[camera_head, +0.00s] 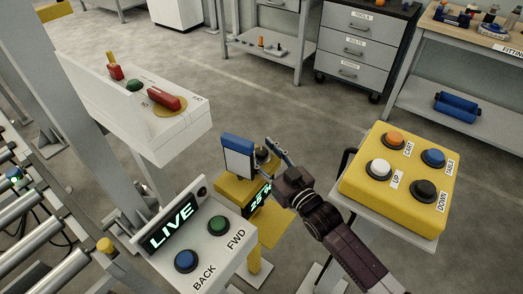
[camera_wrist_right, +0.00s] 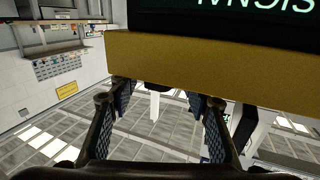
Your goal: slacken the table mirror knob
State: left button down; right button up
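A yellow box (camera_head: 231,190) with a lit "25 %" display (camera_head: 260,198) stands at the middle of the head view. A blue-and-white panel (camera_head: 239,157) rises at its back left, and a small dark and pale round part (camera_head: 262,154), possibly the knob, shows beside it. No label naming the table mirror knob is readable. My right gripper (camera_head: 276,150) is close beside this round part; contact cannot be told. My left gripper is not in view.
A yellow button box (camera_head: 366,192) stands right of my right arm. A grey box with a LIVE display (camera_head: 170,228) and BACK and FWD buttons is at the front left. A white console (camera_head: 183,132) with red handles is behind it. Open floor lies beyond.

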jog(key=c, duration=1.1)
jog(key=shift+o, duration=0.2)
jog(key=shift+n+y, duration=0.3)
jog(key=shift+n+g+y+b, duration=0.5)
jog(key=shift+g+y+b, duration=0.1)
jog(key=shift+n+g+y+b, duration=0.7)
jog(key=shift+g+y, duration=0.2)
jog(key=o, duration=1.2)
jog(key=v, duration=1.2)
